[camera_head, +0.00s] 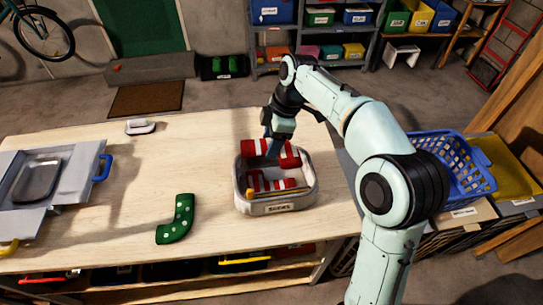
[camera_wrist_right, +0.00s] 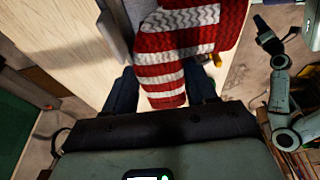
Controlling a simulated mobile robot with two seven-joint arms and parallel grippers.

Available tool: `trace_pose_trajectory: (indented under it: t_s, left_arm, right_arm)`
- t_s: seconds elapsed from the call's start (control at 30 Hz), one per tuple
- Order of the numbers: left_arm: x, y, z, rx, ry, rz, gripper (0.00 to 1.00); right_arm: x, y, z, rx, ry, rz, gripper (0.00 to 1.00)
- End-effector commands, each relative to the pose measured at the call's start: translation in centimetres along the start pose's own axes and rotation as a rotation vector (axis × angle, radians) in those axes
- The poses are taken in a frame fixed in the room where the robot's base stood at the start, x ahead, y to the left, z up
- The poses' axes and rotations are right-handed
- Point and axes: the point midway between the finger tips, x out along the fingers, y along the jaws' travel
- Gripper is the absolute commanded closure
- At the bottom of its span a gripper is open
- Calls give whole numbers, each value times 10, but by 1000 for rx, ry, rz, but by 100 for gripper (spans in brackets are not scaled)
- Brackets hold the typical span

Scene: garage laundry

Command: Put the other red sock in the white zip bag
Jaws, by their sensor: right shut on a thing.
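The white zip bag (camera_head: 279,207), with a label on its front, stands open on the table. One red-and-white striped sock (camera_head: 272,184) lies inside it. My right gripper (camera_head: 274,148) is over the back of the bag, shut on the other red-and-white striped sock (camera_head: 291,160). In the right wrist view this held sock (camera_wrist_right: 168,45) sits between the dark fingers. It hangs across the bag's rear opening; I cannot tell whether it touches the rim or the sock below. My left gripper is not in view.
A green dotted sock (camera_head: 176,220) lies on the table (camera_head: 120,195) left of the bag. A grey case with a tray (camera_head: 37,180) is at the far left, and a small white item (camera_head: 140,127) at the back. A blue basket (camera_head: 455,170) stands right of the table.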

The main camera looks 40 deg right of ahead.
Motion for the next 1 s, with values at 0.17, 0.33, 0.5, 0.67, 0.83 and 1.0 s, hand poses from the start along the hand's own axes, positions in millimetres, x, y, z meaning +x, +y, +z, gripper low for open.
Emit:
trace_pose_trajectory:
  t_s: [0.17, 0.33, 0.5, 0.67, 0.83, 1.0]
  left_arm:
    - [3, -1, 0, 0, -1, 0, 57]
    - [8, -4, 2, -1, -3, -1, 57]
    - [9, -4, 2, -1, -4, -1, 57]
    - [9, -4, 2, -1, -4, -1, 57]
    - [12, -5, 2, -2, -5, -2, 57]
    - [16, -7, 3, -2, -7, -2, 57]
  right_arm:
    - [15, 0, 4, 1, 0, -2, 73]
    - [40, 0, 11, 1, -1, -2, 73]
    - [49, 0, 13, 1, 1, 1, 73]
    - [48, 0, 13, 1, 1, 1, 73]
    - [52, 0, 15, 2, 0, 1, 73]
    - [58, 0, 16, 1, 0, 0, 73]
